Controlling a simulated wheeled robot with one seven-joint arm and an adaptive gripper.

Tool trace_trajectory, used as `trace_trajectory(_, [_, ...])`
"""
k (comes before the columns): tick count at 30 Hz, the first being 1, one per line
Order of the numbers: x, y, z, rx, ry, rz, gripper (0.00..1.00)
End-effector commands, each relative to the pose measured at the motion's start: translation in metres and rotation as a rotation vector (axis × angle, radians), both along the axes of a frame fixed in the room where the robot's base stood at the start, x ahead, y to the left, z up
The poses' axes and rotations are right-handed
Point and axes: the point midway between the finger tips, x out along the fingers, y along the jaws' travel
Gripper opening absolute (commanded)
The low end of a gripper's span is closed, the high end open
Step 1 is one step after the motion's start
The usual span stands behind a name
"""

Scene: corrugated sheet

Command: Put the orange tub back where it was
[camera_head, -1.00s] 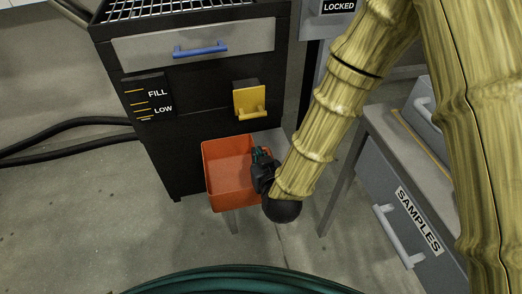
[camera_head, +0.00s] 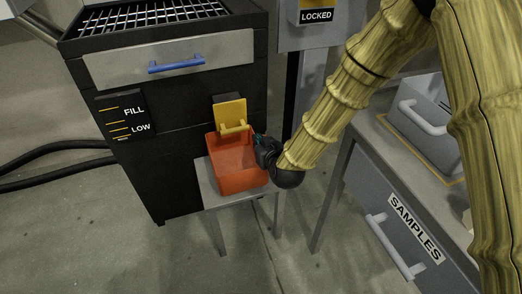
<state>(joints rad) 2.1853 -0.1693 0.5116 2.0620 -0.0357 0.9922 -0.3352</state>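The orange tub (camera_head: 238,181) is upright and looks empty. It is over or on a small grey stand (camera_head: 203,177), directly below the yellow lever or spout (camera_head: 231,112) on the black machine. I cannot tell whether its bottom touches the stand. My gripper (camera_head: 262,148) is at the tub's right rim and looks shut on it; the fingertips are small and partly hidden.
The black machine (camera_head: 175,170) has a blue-handled drawer (camera_head: 177,64) and a fill gauge (camera_head: 124,117). A grey table with a SAMPLES drawer (camera_head: 413,228) stands to the right. Black hoses (camera_head: 50,155) run left. Floor in front is clear.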

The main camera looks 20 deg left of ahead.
Motion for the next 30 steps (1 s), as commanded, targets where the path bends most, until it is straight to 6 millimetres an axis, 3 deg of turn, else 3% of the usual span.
trace_trajectory(8, [0.018, -0.002, -0.002, 0.002, -0.001, -0.003, 0.00])
trace_trajectory(15, [0.017, -0.001, -0.036, 0.001, 0.000, 0.000, 0.00])
trace_trajectory(28, [0.017, -0.001, -0.039, 0.001, -0.001, 0.000, 0.00])
trace_trajectory(30, [0.016, -0.002, -0.039, 0.001, -0.001, 0.000, 0.14])
